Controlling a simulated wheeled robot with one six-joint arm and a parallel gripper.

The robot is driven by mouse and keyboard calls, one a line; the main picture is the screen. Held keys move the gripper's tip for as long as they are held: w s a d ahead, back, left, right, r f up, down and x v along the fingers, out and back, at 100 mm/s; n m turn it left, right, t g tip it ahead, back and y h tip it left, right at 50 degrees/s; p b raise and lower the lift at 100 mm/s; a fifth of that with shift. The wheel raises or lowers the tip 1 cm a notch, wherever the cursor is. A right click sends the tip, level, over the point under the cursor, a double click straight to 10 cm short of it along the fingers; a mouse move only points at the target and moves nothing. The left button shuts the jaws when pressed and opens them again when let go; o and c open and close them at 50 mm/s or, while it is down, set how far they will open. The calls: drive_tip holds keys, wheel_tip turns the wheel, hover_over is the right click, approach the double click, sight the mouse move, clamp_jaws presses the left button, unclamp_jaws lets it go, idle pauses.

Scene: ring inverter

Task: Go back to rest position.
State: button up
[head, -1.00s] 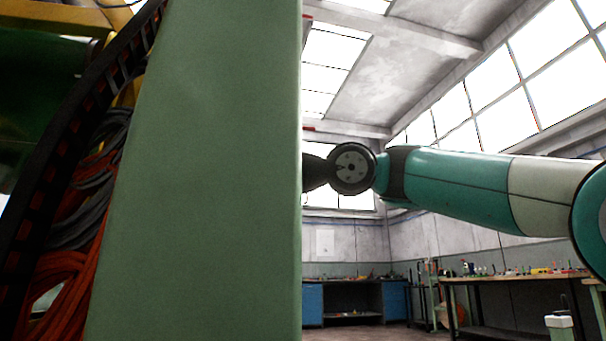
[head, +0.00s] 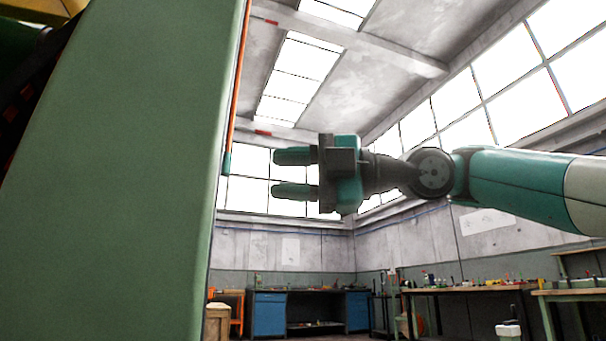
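My gripper (head: 293,173) is in the middle of the head view at the end of my teal and white arm, which reaches in from the right. Its two teal fingers point left and stand apart, with nothing between them. The gripper is clear of the large green panel (head: 115,170) on the left, with a gap between the fingertips and the panel's right edge.
Dark cables or track show at the far left edge. A blue workbench (head: 268,314) stands against the back wall. Tool-covered benches (head: 470,290) line the right. A wooden crate (head: 216,322) is at the lower left. Open floor lies between.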

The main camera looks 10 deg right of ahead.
idle(0.5)
wheel_tip(320, 180, down, 14)
drive_tip(key=m+t+h+p, duration=0.1)
drive_tip(key=m+h+p, duration=0.6)
drive_tip(key=m, duration=0.9)
drive_tip(key=s+d+f+m+g+h+p, duration=0.3)
drive_tip(key=s+d+f+m, duration=0.15)
drive_tip(key=s+f, duration=0.4)
drive_tip(key=s+d+f+m+g+h+p, duration=0.2)
drive_tip(key=s+d+f+m+h+p, duration=0.2)
drive_tip(key=s+f+m, duration=0.35)
wheel_tip(320, 180, up, 35)
drive_tip(key=n+p, duration=0.1)
drive_tip(key=p, duration=3.5)
drive_tip(key=shift+r+y, duration=0.15)
drive_tip(key=shift+y, duration=0.15)
